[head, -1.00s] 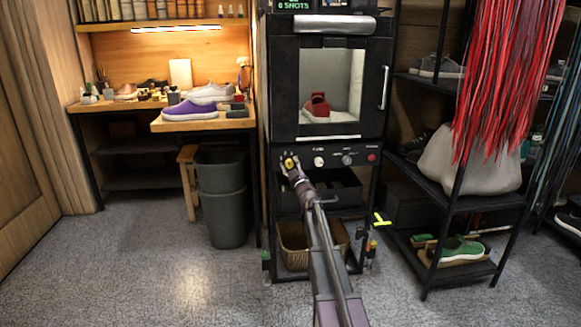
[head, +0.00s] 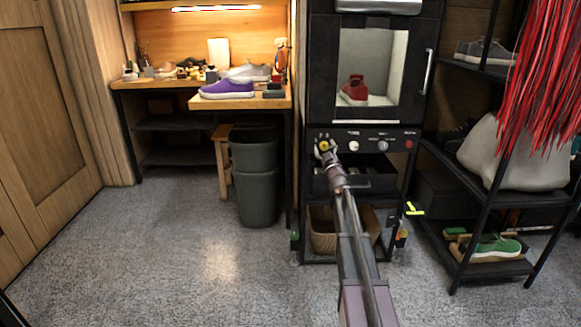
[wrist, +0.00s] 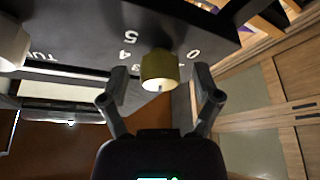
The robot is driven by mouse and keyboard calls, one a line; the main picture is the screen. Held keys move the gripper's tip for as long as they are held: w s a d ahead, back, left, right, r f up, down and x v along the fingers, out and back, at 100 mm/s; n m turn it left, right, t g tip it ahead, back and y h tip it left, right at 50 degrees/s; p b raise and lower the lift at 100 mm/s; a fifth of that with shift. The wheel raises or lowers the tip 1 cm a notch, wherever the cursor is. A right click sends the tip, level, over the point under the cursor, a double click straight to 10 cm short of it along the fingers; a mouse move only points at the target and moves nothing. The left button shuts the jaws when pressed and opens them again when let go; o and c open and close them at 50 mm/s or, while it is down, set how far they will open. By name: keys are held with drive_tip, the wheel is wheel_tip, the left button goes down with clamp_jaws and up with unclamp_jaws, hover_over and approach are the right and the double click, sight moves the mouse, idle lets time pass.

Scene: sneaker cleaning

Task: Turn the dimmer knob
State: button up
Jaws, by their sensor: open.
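The yellow dimmer knob (head: 324,146) is at the left end of the black control panel below the cabinet window. In the wrist view the knob (wrist: 159,68) stands out from the panel, with white numerals around it and a small mark on its face. My gripper (head: 323,153) is at the knob in the head view and partly covers it. In the wrist view my gripper (wrist: 160,84) is open, with one finger on each side of the knob. Gaps show between the fingers and the knob, so it is not gripped.
A white knob (head: 353,146), a grey knob (head: 383,146) and a red button (head: 409,144) sit further right on the panel. A red sneaker (head: 354,92) is inside the cabinet. A dark bin (head: 256,180) stands left; a shoe rack (head: 480,265) stands right. Floor at left is clear.

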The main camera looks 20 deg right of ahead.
drive_tip(key=shift+m+h+b, duration=0.35)
drive_tip(key=shift+m+h, duration=0.95)
drive_tip(key=shift+m, duration=1.3)
drive_tip(key=shift+a+m+g+h, duration=0.15)
drive_tip(key=shift+m+h, duration=0.5)
drive_tip(key=shift+m, duration=0.65)
drive_tip(key=shift+m+g+h, duration=0.25)
drive_tip(key=shift+m+h, duration=0.4)
drive_tip(key=shift+m, duration=0.65)
drive_tip(key=b+v, duration=0.5)
drive_tip(key=v, duration=0.9)
drive_tip(key=s+a+r+n+g+y+p, duration=0.2)
drive_tip(key=s+a+r+g+p, duration=0.3)
drive_tip(key=p, duration=1.1)
drive_tip(key=s+a+r+n+g+y+p, duration=0.2)
drive_tip(key=s+a+r+g+y+p, duration=0.2)
drive_tip(key=a+r+g+p, duration=0.3)
drive_tip(key=s+a+p, duration=0.1)
drive_tip(key=a+p, duration=0.3)
drive_tip(key=p, duration=0.5)
drive_tip(key=shift+a+y, duration=0.15)
drive_tip(key=shift+y, duration=0.25)
